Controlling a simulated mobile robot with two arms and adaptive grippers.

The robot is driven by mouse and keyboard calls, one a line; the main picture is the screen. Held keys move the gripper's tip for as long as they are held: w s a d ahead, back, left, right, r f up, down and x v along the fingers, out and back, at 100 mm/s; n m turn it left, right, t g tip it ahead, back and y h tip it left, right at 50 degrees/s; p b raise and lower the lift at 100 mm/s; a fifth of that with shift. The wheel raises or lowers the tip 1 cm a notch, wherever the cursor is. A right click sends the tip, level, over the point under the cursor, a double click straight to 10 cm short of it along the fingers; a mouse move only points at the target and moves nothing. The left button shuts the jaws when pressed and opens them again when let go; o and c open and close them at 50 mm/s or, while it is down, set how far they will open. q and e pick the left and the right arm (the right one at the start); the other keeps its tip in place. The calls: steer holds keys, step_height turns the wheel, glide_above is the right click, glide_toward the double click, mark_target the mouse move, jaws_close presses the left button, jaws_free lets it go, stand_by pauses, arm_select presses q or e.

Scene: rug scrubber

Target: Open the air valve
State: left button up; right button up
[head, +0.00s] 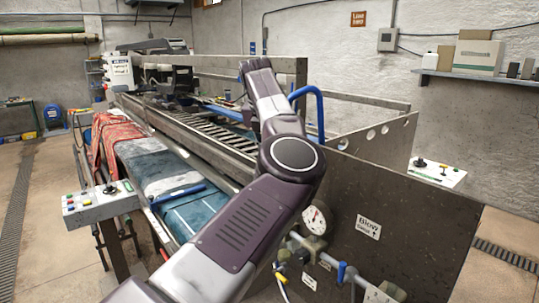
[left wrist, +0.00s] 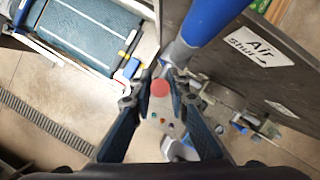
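A sign reading "Air Shut" with an arrow (left wrist: 258,45) is on the dark panel (left wrist: 285,75) in the left wrist view. A small pipe fitting with a blue part (left wrist: 240,121) sits lower along that panel. In the head view, pipework with a blue handle (head: 341,272) runs along the panel's lower front; I cannot tell which valve is the air one. My left gripper (left wrist: 160,83) is open, with a gap between its fingers. A red round thing (left wrist: 160,88) shows in that gap, and a thick blue-and-grey tube (left wrist: 205,20) passes near the fingertips. My right gripper is not in view.
A gauge (head: 315,217) and a "Blow" sign (head: 368,227) are on the panel front. A blue bent pipe (head: 318,105) rises behind my arm. Button boxes stand at left (head: 100,202) and right (head: 437,172). A rug lies on the machine bed (head: 155,165).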

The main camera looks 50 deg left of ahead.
arm_select(q)
steer(key=shift+o, duration=1.2)
steer(key=shift+r, duration=0.15)
steer(key=v, duration=1.1)
steer(key=shift+r, duration=0.25)
steer(key=shift+s, duration=0.1)
steer(key=v, duration=0.9)
